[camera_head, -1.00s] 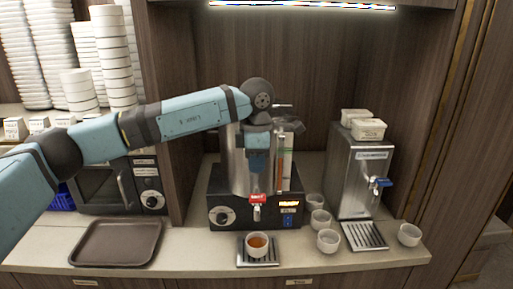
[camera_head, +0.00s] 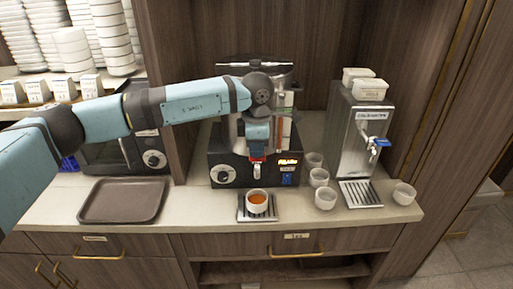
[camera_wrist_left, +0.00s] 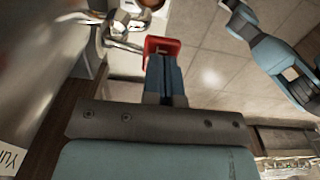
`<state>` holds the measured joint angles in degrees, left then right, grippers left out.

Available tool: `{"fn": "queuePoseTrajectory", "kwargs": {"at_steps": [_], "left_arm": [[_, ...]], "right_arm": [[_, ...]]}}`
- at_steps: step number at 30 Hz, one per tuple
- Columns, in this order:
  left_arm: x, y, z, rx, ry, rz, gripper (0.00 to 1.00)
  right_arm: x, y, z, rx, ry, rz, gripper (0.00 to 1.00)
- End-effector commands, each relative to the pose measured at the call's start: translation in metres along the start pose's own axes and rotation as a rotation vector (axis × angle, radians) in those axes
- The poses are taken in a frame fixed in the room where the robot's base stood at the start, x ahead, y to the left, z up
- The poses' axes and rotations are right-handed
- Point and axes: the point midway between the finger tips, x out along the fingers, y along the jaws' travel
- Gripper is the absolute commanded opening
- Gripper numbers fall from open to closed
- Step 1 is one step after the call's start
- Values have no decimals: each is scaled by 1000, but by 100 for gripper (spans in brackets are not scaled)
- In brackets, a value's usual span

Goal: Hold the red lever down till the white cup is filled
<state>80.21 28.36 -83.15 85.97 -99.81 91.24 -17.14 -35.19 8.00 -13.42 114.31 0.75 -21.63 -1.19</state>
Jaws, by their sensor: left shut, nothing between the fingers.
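The red lever (camera_head: 257,158) sits on the front of the dark tea dispenser (camera_head: 222,160), above a metal spout (camera_head: 257,172). My left gripper (camera_head: 257,150) is shut and empty, pointing down, with its fingertips at the top of the lever. In the left wrist view the red lever (camera_wrist_left: 161,44) shows at the tips of the closed blue fingers (camera_wrist_left: 165,75). Whether they press on it is hard to tell. The white cup (camera_head: 257,211) stands upright on the drip tray (camera_head: 241,217) under the spout, with amber tea inside.
Several empty white cups (camera_head: 325,200) stand right of the dispenser. A steel water dispenser (camera_head: 345,150) with a blue lever (camera_head: 378,141) stands further right. A brown tray (camera_head: 122,215) lies at the left. The counter between tray and drip tray is clear.

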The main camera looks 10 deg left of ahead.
Motion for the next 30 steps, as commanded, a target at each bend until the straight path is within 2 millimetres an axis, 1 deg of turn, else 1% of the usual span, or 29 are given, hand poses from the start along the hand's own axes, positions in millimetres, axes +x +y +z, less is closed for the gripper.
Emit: {"fn": "queuePoseTrajectory", "kwargs": {"at_steps": [1,3,9,12,14,18,30], "left_arm": [[8,-1,0,3,1,22,0],[13,-3,-1,3,1,67,0],[23,-9,0,3,0,209,0],[25,-10,0,1,-1,246,0],[18,-10,0,-1,-1,245,0],[18,-10,0,0,0,243,0],[18,-10,0,0,0,242,0]], "right_arm": [[6,0,9,0,1,0,96],[13,0,19,0,3,0,96],[32,0,51,12,-14,-3,96],[38,0,58,23,-23,-4,96],[34,-1,51,28,-28,-5,96],[33,-1,44,29,-15,-4,96],[33,-1,45,29,-15,-4,96]]}}
